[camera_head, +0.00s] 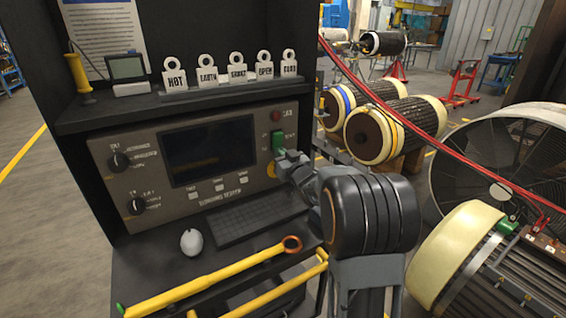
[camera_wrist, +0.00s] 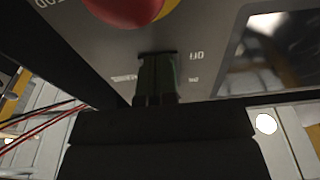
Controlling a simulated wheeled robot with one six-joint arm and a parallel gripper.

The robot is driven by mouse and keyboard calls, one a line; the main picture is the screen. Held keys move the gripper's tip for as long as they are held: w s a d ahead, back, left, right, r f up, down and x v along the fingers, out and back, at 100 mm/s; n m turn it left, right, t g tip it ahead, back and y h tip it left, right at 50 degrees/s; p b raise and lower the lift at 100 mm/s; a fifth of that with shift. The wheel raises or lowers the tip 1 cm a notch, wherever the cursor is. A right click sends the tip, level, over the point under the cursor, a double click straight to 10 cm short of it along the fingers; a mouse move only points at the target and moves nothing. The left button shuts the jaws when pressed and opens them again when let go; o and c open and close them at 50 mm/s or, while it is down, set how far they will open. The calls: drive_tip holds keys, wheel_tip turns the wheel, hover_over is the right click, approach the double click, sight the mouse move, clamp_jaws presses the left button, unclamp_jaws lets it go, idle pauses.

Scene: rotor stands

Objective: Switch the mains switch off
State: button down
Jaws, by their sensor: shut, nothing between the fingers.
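The mains switch appears to be the green switch (camera_head: 278,140) at the right end of the instrument panel (camera_head: 180,205). My gripper (camera_head: 287,157) is shut and empty, right in front of the panel at the switch's lower edge. In the wrist view the dark gripper end (camera_wrist: 156,102) overlaps one end of the switch. Whether they touch, and which way the switch is set, I cannot tell.
A red button on a yellow ring (camera_wrist: 125,8) is close to the switch; its yellow ring (camera_head: 271,170) is partly hidden by my gripper in the head view. A red lamp (camera_head: 276,115) sits above the switch. A shelf of tags (camera_head: 220,76) overhangs the panel; a keyboard (camera_head: 250,220) lies below.

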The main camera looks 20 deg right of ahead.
drive_tip(key=s+d+f, duration=0.1)
drive_tip(key=s, duration=1.2)
drive_tip(key=shift+s+d+f+b, duration=0.3)
drive_tip(key=shift+s, duration=0.05)
drive_tip(key=shift+w+r, duration=0.1)
drive_tip(key=s+a+r+g+h+p, duration=0.1)
drive_tip(key=s+a+r+g+p, duration=0.1)
drive_tip(key=s+a+g+p, duration=0.4)
drive_tip(key=s+a+r+m+g+h+p, duration=0.1)
drive_tip(key=s+a+r+g+p, duration=0.1)
drive_tip(key=s+a+g+p, duration=0.5)
drive_tip(key=s+g, duration=0.2)
drive_tip(key=s, duration=0.2)
drive_tip(key=shift+s+a+r+g+p, duration=0.2)
drive_tip(key=shift+a+r+g+p, duration=0.1)
drive_tip(key=shift+a+r+g, duration=0.1)
drive_tip(key=shift+d, duration=0.1)
